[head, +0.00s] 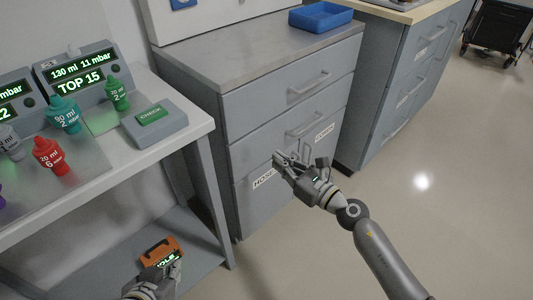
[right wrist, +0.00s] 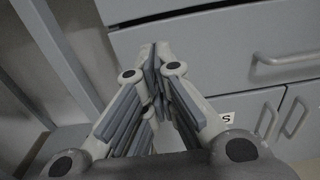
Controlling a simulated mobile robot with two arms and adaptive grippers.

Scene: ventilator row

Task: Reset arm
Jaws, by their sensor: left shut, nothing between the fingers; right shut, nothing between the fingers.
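My left gripper (head: 160,268) is at the bottom of the head view, low over the lower shelf of the bench at the left. It is shut and holds nothing. An orange device with a green lit display (head: 160,250) shows right beside its fingers; I cannot tell whether they touch. My right gripper (head: 279,157) is in front of the grey drawer cabinet, near its lower labelled fronts, with its arm coming in from the lower right. In the right wrist view the right gripper's fingertips (right wrist: 156,62) are together with nothing between them.
Several coloured bottle-shaped pieces, such as a red one (head: 49,156), stand on the bench beside display units (head: 78,77) and a CHECK button box (head: 153,120). A blue tray (head: 320,16) sits on the drawer cabinet (head: 288,90).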

